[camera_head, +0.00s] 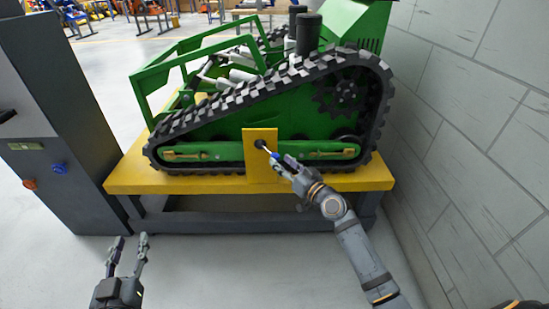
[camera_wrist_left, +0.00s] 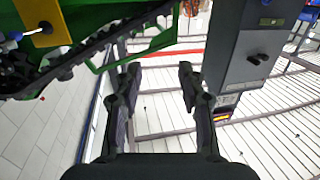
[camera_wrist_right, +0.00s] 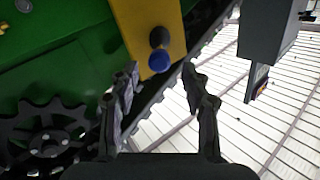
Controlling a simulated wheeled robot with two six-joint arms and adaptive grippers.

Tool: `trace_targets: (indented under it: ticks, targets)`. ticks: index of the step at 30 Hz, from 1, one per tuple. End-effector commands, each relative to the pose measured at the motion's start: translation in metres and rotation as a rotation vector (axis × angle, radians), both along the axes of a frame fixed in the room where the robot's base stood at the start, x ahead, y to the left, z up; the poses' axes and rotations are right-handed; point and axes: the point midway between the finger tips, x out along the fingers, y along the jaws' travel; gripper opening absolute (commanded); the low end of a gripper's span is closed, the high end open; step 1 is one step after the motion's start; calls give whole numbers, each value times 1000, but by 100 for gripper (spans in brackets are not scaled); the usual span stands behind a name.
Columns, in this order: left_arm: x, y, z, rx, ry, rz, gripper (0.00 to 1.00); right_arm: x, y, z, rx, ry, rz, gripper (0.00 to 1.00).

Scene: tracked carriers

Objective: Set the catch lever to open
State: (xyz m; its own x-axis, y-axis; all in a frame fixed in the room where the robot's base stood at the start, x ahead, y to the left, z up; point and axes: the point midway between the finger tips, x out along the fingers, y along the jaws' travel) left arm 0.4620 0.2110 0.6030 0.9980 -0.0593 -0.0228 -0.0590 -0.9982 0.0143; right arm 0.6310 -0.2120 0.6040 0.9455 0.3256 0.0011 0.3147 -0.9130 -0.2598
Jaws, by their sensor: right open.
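The catch lever (camera_head: 267,150) is a short rod with a blue knob on a black pivot, mounted on a yellow plate (camera_head: 261,170) on the tracked carrier's side. In the head view it slants down to the right from the pivot. In the right wrist view its blue knob (camera_wrist_right: 159,61) points towards the camera. My right gripper (camera_head: 284,165) is open at the knob, which appears just beyond and between its fingertips; contact cannot be told. My left gripper (camera_head: 129,242) is open and empty, low at the left. The lever's blue knob (camera_wrist_left: 13,37) also shows in the left wrist view.
The green tracked carrier (camera_head: 205,154) stands on a yellow-topped bench (camera_head: 125,178). A dark grey cabinet (camera_head: 50,120) with knobs stands at the left. A grey block wall (camera_head: 470,110) closes off the right side. The floor in front of the bench is clear.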

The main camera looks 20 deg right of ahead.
Motion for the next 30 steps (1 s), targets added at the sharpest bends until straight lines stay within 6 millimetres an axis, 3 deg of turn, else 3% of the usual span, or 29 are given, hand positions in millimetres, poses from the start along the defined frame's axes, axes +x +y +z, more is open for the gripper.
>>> trace_targets:
  ticks: [3,9,19,30]
  targets:
    - [3,0,23,2,-99,2,40,23,8,-1,1,-1,0,47]
    - [3,1,50,4,-205,4,40,40,13,-1,0,0,-1,47]
    - [3,1,56,4,-227,4,40,43,15,-1,-1,1,-1,47]
    - [3,1,56,4,-227,4,40,43,14,-1,-1,1,-1,0]
